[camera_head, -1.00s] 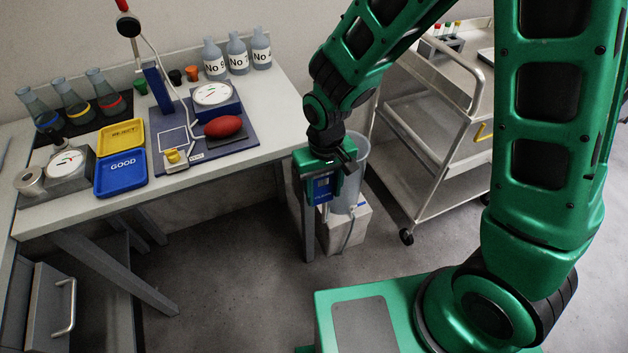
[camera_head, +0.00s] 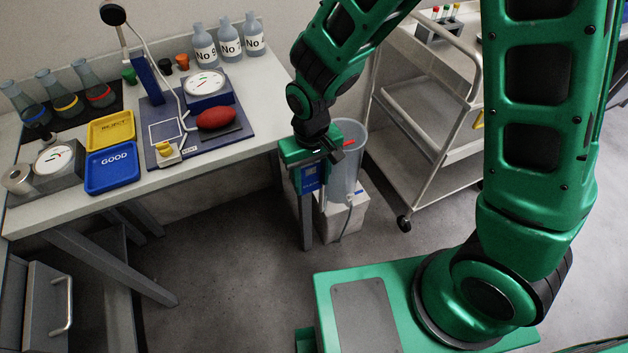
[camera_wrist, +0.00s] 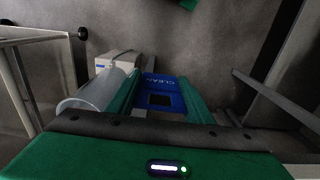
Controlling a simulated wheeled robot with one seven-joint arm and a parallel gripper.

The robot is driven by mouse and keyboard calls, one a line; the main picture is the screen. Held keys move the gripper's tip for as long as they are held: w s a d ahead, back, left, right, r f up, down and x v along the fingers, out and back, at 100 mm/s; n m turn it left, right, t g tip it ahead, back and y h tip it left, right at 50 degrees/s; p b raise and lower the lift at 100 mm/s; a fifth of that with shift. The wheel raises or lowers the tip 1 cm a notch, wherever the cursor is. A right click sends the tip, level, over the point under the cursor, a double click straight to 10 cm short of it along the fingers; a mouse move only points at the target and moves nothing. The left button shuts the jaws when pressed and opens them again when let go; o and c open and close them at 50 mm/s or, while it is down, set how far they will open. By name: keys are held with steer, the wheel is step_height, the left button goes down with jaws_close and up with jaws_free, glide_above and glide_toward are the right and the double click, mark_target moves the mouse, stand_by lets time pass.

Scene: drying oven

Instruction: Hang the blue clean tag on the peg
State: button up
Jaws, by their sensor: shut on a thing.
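My gripper (camera_head: 308,178) is shut on the blue clean tag (camera_head: 310,179) and holds it in the air beside the right end of the workbench, in front of a bench leg. In the wrist view the blue tag (camera_wrist: 162,95), with the word CLEAN and a dark opening in it, sits between the two green fingers of my gripper (camera_wrist: 155,98). In the head view the tag is partly covered by my gripper. I cannot make out the peg in any view.
A clear cylinder (camera_head: 346,165) stands on a white box (camera_head: 340,220) just right of my gripper. A metal cart (camera_head: 440,135) stands further right. The workbench (camera_head: 150,185) at left carries a blue GOOD tray (camera_head: 112,168), a yellow tray (camera_head: 111,128), flasks and bottles. Floor in front is free.

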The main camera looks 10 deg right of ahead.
steer(key=w+a+f, duration=0.1)
steer(key=w, duration=0.5)
steer(key=shift+w+a+f, duration=0.15)
steer(key=shift+a, duration=0.2)
stand_by(0.5)
stand_by(0.6)
steer(key=o, duration=1.1)
